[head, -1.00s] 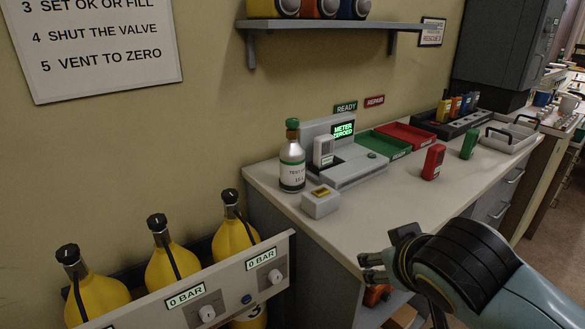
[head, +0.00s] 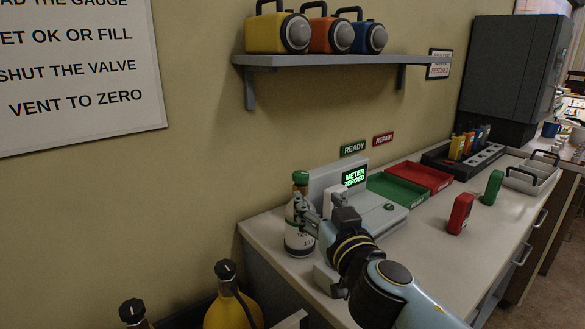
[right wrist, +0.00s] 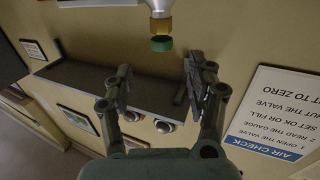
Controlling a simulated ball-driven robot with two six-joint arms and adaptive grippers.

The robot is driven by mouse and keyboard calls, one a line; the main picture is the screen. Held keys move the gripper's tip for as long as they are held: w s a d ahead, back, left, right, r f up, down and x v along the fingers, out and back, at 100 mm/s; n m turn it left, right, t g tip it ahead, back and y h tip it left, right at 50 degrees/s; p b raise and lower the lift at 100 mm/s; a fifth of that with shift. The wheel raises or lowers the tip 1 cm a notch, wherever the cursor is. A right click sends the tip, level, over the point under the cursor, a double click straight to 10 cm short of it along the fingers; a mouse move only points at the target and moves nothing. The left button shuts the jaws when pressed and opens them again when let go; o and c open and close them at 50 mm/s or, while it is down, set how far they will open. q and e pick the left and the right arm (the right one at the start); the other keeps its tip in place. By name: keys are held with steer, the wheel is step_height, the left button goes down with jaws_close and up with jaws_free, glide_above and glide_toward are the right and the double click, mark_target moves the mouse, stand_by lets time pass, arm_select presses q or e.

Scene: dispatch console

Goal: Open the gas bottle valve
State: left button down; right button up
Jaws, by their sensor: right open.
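The gas bottle (head: 299,240), silver with a white label, stands upright at the counter's left end beside the meter. Its green valve knob (head: 301,177) is on top. My right gripper (head: 303,208) is at the bottle's upper part and covers some of its front. In the right wrist view, upside down, the green knob (right wrist: 162,43) on its brass neck shows near the gap between the open fingers (right wrist: 157,68), beyond their tips. Nothing is held, and I cannot tell whether a finger touches the bottle. My left gripper is not in view.
The grey meter (head: 392,215) with its lit "METER ZEROED" display stands right of the bottle. Green (head: 397,188) and red (head: 420,175) trays lie behind. A shelf (head: 330,61) with three lamps hangs above. Yellow cylinders (head: 232,303) stand at lower left.

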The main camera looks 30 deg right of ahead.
mark_target(303, 182)
steer(key=x, duration=0.2)
steer(key=p+x, duration=0.1)
steer(key=x, duration=0.2)
steer(key=p+x, duration=0.1)
steer(key=x, duration=0.1)
steer(key=shift+w+r, duration=0.25)
steer(key=shift+x, duration=1.95)
steer(key=shift+f, duration=0.2)
steer(key=c, duration=0.4)
jaws_close()
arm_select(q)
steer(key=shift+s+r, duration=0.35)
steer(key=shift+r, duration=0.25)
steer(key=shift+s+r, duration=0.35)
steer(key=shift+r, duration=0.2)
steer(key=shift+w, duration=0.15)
